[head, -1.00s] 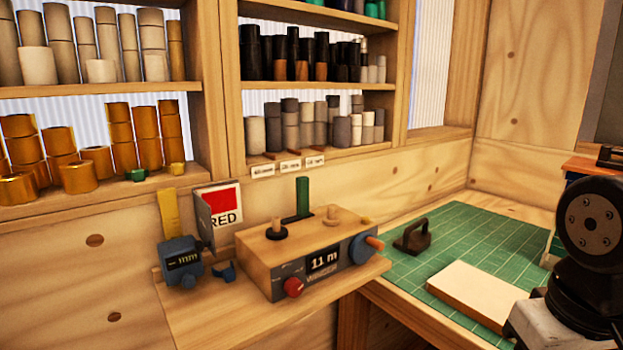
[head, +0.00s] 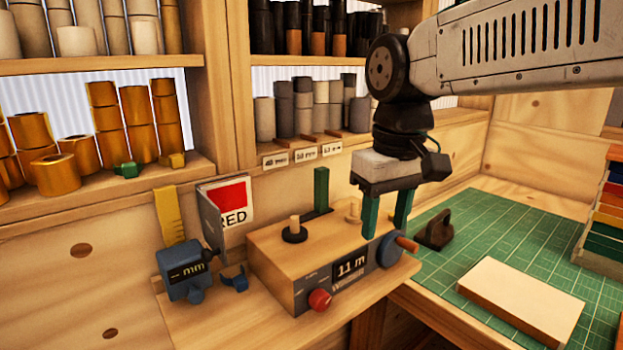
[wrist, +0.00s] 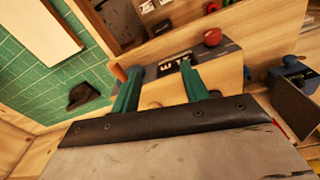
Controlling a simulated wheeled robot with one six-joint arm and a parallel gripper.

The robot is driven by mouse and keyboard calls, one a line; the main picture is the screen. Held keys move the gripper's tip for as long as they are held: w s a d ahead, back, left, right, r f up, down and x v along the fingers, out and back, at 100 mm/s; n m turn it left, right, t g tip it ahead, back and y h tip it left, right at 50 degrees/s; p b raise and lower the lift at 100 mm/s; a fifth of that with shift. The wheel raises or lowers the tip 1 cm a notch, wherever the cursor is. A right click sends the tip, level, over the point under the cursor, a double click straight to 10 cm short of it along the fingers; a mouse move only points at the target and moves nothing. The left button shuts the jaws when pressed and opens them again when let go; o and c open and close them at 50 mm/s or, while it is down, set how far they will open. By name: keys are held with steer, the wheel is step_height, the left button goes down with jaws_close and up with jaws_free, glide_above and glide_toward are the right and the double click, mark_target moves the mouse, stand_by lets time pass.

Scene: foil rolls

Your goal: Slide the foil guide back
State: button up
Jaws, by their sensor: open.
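The winder (head: 275,257) is a wooden box with a dark front panel reading "11 m". A green upright piece, apparently the foil guide (head: 321,189), stands on a dark strip at the back of its top. My gripper (head: 386,230) points down at the winder's right end, right of the guide and apart from it. Its two green fingers are spread with nothing between them. The wrist view shows the open gripper (wrist: 160,72) over the winder; I cannot pick out the guide there.
Left of the winder are a blue "mm" gauge (head: 187,273) and a "RED" card (head: 231,205). Shelves of rolls stand behind. At right, the green mat (head: 455,258) carries a dark handled block (head: 436,232) and a pale slab (head: 520,303). Colored trays (head: 606,225) stand far right.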

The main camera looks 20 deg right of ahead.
step_height(320, 180, up, 7)
steer(key=n, duration=0.2)
glide_above(321, 169)
steer(key=shift+s+d+f+g, duration=0.1)
steer(key=shift+d+f+g, duration=0.1)
steer(key=shift+g, duration=0.2)
steer(key=shift+w+f, duration=0.1)
steer(key=shift+w, duration=0.1)
steer(key=shift+a+f, duration=0.1)
steer(key=shift+f, duration=0.3)
step_height(321, 169, down, 7)
steer(key=shift+r, duration=0.15)
